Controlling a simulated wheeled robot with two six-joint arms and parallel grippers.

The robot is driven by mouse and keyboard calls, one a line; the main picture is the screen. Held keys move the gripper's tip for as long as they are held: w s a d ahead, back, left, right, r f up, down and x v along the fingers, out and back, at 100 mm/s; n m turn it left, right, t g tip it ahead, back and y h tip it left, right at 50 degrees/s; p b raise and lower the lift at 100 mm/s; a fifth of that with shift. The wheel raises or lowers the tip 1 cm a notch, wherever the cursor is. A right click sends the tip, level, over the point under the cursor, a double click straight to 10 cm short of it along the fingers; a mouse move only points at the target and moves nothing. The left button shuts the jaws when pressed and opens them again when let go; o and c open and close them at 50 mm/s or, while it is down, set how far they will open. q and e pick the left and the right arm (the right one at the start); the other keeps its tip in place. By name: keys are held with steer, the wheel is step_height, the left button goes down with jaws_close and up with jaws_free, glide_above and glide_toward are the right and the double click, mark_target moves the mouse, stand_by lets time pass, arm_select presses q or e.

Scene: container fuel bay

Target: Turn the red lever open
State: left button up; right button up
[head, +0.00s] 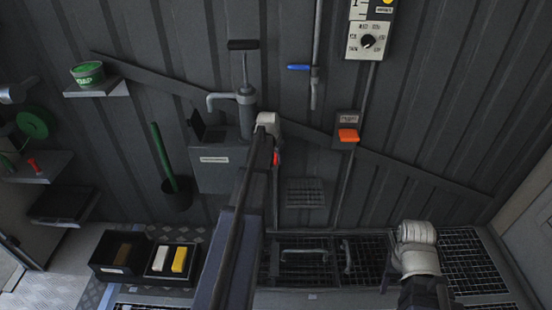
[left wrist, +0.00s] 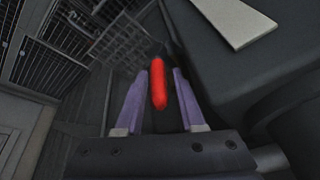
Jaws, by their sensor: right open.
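The red lever shows in the left wrist view (left wrist: 158,88) as a rounded red handle between the fingers of my left gripper (left wrist: 167,98). The purple fingers are apart, with a visible gap on each side of the lever. In the head view, only a small red part of the lever (head: 276,158) shows beside my left arm, which hides the rest and most of the left gripper. My right arm (head: 416,250) is at the lower right, over the floor grating and away from the lever. Its open gripper is dark and hard to make out.
A hand pump (head: 245,95) stands left of the lever. A blue-handled valve (head: 299,67) and an orange switch (head: 348,134) are on the wall to the right. A dark tray (head: 118,270) and a box with white and yellow blocks (head: 155,274) stand lower left.

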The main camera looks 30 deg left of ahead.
arm_select(q)
steer(key=shift+o, duration=0.9)
steer(key=shift+s, duration=0.1)
steer(key=shift+d+f, duration=0.1)
